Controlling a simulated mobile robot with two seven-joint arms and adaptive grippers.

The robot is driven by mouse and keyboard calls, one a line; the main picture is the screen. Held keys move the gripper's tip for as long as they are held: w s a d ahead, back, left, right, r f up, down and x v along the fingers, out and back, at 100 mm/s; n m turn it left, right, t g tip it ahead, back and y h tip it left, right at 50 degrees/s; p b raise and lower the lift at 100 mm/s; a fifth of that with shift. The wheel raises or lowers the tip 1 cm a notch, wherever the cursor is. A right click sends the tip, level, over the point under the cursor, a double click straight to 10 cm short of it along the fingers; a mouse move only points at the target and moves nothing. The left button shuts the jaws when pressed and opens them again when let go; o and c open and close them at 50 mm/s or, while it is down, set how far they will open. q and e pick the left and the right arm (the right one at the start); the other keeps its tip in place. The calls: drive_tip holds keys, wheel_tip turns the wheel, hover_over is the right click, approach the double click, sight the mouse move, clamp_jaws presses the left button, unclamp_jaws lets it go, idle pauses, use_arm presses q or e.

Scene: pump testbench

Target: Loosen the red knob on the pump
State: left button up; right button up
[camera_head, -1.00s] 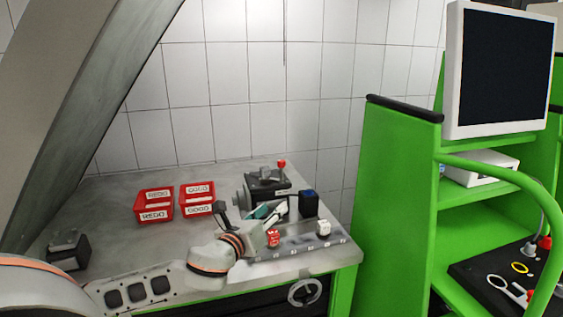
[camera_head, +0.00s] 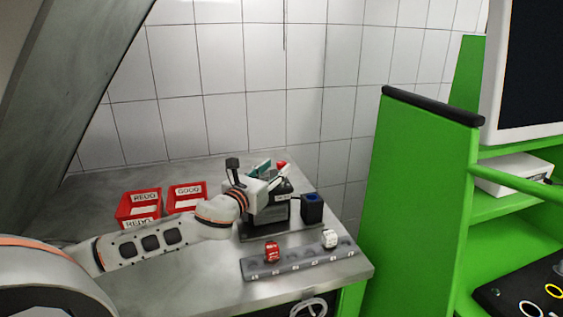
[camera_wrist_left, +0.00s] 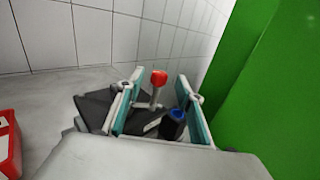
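The red knob (camera_head: 282,164) stands on a stem on top of the dark pump (camera_head: 268,212). My left gripper (camera_head: 271,170) is over the pump, close to the knob. In the left wrist view the red knob (camera_wrist_left: 158,77) appears between the teal-padded fingertips of the left gripper (camera_wrist_left: 160,84), with a gap on both sides. The gripper is open and holds nothing; whether the knob is level with the pads is hard to tell. Much of the pump is hidden behind my left arm and hand. My right gripper is not in view.
A small dark box with a blue top (camera_head: 312,208) stands right of the pump. In front is a grey rail (camera_head: 300,262) with a red piece (camera_head: 271,252) and a white piece (camera_head: 330,239). Red bins (camera_head: 139,207) stand left. A green frame (camera_head: 425,190) rises at right.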

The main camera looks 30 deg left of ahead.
sight(279, 165)
use_arm(q)
drive_tip(key=shift+w+a, duration=0.2)
drive_tip(key=shift+w, duration=2.05)
clamp_jaws()
